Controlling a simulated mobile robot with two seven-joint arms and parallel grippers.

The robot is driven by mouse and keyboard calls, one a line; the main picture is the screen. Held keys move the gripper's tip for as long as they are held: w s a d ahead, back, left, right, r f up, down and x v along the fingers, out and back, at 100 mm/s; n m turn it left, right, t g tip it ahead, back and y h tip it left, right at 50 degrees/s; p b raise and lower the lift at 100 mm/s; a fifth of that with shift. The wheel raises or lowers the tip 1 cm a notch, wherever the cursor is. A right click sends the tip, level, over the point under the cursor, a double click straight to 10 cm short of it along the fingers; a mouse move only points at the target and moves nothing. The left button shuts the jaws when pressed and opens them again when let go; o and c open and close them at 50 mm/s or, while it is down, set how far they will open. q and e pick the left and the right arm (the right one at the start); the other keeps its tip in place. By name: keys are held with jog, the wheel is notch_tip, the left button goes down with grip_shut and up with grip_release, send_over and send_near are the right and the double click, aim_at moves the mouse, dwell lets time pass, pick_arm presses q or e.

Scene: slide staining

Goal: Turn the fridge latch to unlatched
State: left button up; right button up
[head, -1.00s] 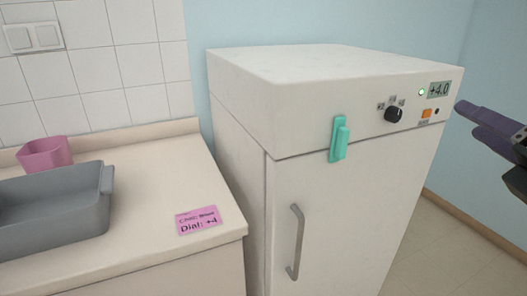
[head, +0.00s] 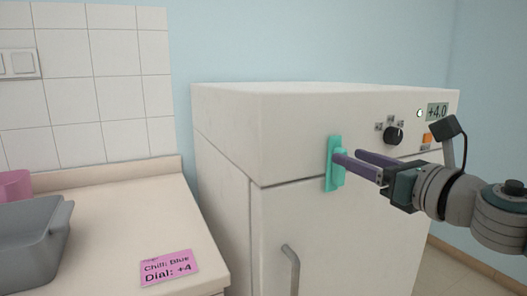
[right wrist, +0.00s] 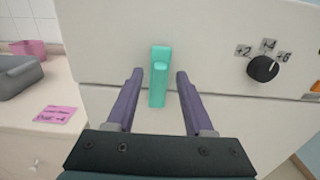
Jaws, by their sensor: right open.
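The teal fridge latch (head: 334,165) is on the front of the white fridge (head: 300,215), across the seam between the top panel and the door. Its handle stands upright. My right gripper (head: 345,155) is open, its purple fingers pointing at the latch from the right in the head view. In the right wrist view the latch (right wrist: 159,77) shows between the two spread fingers of the right gripper (right wrist: 159,75), with a gap on each side. The nearer finger covers a little of the latch in the head view. My left gripper is not in view.
A black dial (head: 394,135), an orange button (head: 427,138) and a display reading +4.0 (head: 437,112) are right of the latch. The door handle (head: 292,268) is below it. A counter (head: 110,225) at left holds a pink note (head: 169,267), a grey tray (head: 45,240) and a pink container (head: 15,185).

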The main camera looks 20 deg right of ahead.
jog(key=shift+w+a, duration=0.15)
jog(key=shift+w, duration=1.15)
grip_shut()
